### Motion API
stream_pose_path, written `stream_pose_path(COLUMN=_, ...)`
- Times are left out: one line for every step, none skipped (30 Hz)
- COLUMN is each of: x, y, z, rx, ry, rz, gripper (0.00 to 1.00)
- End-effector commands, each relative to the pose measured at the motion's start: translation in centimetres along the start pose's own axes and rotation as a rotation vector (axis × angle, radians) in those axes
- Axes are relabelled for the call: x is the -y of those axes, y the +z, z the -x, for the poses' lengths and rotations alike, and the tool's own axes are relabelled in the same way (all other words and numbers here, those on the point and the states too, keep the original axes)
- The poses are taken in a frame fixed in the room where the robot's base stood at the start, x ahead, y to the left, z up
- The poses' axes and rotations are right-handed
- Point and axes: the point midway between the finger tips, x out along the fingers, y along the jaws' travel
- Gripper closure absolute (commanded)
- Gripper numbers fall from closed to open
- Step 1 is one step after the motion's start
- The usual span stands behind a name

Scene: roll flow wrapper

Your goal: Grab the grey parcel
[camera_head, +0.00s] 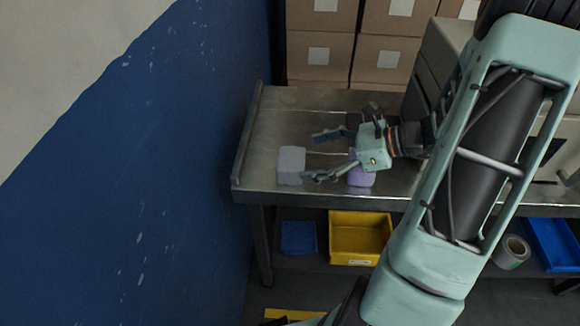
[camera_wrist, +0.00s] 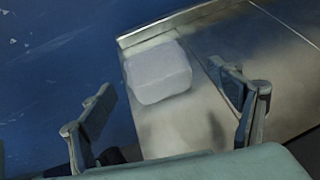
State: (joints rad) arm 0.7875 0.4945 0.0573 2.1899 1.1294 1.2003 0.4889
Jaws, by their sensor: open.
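The grey parcel (camera_head: 291,165) is a pale, box-like block lying on the metal table (camera_head: 285,112) near its left end. My gripper (camera_head: 318,156) is just to the right of the parcel, its two fingers spread and pointing left toward it. The gripper is open and empty. In the wrist view the parcel (camera_wrist: 158,73) lies ahead of the open fingers (camera_wrist: 165,105), between their lines. No contact between fingers and parcel shows.
A purple object (camera_head: 361,174) sits on the table beneath my gripper, partly hidden. A raised edge (camera_head: 246,140) and a blue wall (camera_head: 190,150) bound the left. Cardboard boxes (camera_head: 320,55) are stacked behind. Yellow (camera_head: 360,235) and blue bins (camera_head: 298,238) stand on the lower shelf.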

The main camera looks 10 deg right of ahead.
Motion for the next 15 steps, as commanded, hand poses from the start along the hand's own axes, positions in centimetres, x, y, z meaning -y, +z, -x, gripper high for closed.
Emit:
stream_pose_path(x=-0.1, y=-0.1, z=-0.5, rx=-0.001, ry=0.002, rz=0.0, gripper=0.16)
stream_pose_path(x=0.0, y=-0.1, z=-0.7, rx=-0.001, ry=0.001, rz=0.0, gripper=0.16)
stream_pose_path(x=0.0, y=0.0, z=-0.9, rx=-0.001, ry=0.0, rz=0.0, gripper=0.16)
stream_pose_path(x=-0.1, y=0.0, z=-1.1, rx=-0.001, ry=0.001, rz=0.0, gripper=0.16)
stream_pose_path(x=-0.1, y=0.0, z=-1.4, rx=-0.001, ry=0.001, rz=0.0, gripper=0.16)
stream_pose_path(x=-0.2, y=0.0, z=-1.8, rx=-0.001, ry=0.003, rz=0.001, gripper=0.16)
stream_pose_path(x=-0.3, y=0.1, z=-2.3, rx=-0.001, ry=0.003, rz=0.001, gripper=0.16)
stream_pose_path(x=-0.4, y=0.1, z=-2.8, rx=-0.001, ry=0.003, rz=0.0, gripper=0.16)
stream_pose_path(x=-0.6, y=0.1, z=-3.4, rx=0.0, ry=0.004, rz=0.0, gripper=0.16)
stream_pose_path(x=-0.6, y=0.2, z=-3.9, rx=-0.001, ry=0.004, rz=0.001, gripper=0.16)
stream_pose_path(x=-0.7, y=0.2, z=-4.3, rx=-0.001, ry=0.003, rz=0.001, gripper=0.16)
stream_pose_path(x=-0.6, y=0.2, z=-4.9, rx=0.0, ry=0.004, rz=0.002, gripper=0.16)
stream_pose_path(x=-0.6, y=0.2, z=-5.2, rx=-0.001, ry=0.003, rz=0.002, gripper=0.16)
stream_pose_path(x=-0.6, y=0.2, z=-5.5, rx=-0.002, ry=0.002, rz=0.002, gripper=0.16)
stream_pose_path(x=-0.5, y=0.2, z=-5.8, rx=-0.002, ry=0.0, rz=0.001, gripper=0.16)
